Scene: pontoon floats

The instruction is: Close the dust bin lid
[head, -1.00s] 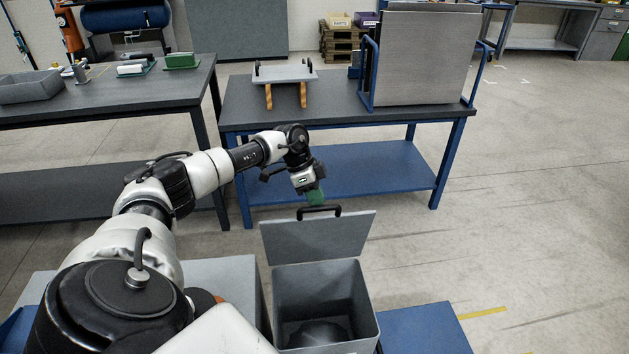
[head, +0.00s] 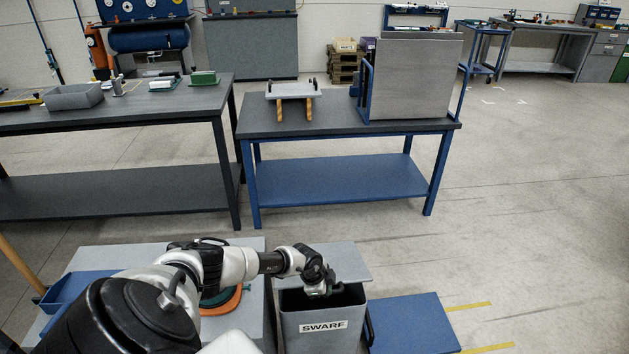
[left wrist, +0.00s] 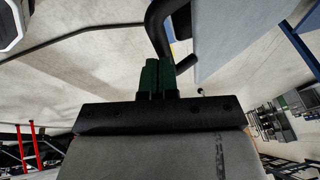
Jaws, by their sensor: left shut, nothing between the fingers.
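The grey dust bin (head: 322,335), labelled SWARF, stands at the lower middle of the head view. Its grey lid (head: 348,262) is raised at the back, and the dark inside shows below it, so it is not flat on the rim. My left gripper (head: 322,292) is over the bin opening, in front of the lid and partly hiding it. In the left wrist view the green fingertips (left wrist: 158,72) are shut together and empty, beside a black curved handle (left wrist: 158,30) at the edge of the grey lid panel (left wrist: 240,35). Contact is unclear. My right gripper is not in view.
A blue platform (head: 412,325) lies right of the bin. A grey-topped unit with a blue tray (head: 75,290) is at its left. A blue-framed workbench (head: 345,180) stands behind, with clear floor (head: 520,230) to the right.

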